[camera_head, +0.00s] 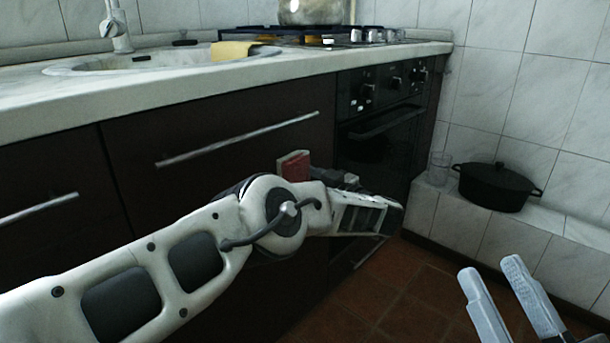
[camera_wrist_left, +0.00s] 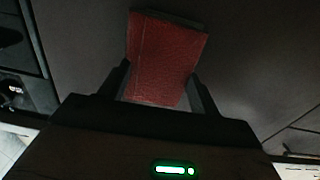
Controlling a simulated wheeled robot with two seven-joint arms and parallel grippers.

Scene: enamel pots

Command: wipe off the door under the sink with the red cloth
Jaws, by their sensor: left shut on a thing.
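The dark brown door (camera_head: 215,120) under the sink (camera_head: 150,62) is closed and has a long silver bar handle (camera_head: 240,138). The red cloth (camera_head: 294,166) shows as a small block in front of the door's right part. My left gripper (camera_wrist_left: 160,88) is shut on the red cloth, which also fills the middle of the left wrist view (camera_wrist_left: 165,55). A dark surface lies behind the cloth there; I cannot tell whether they touch. My left arm hides the lower door in the head view. My right gripper (camera_head: 492,270) is open and empty at the lower right.
A black oven (camera_head: 380,140) stands right of the door, below a hob with a pot (camera_head: 312,12). A black pot (camera_head: 497,187) and a glass (camera_head: 439,168) stand on the tiled ledge. The brown floor (camera_head: 400,285) is clear.

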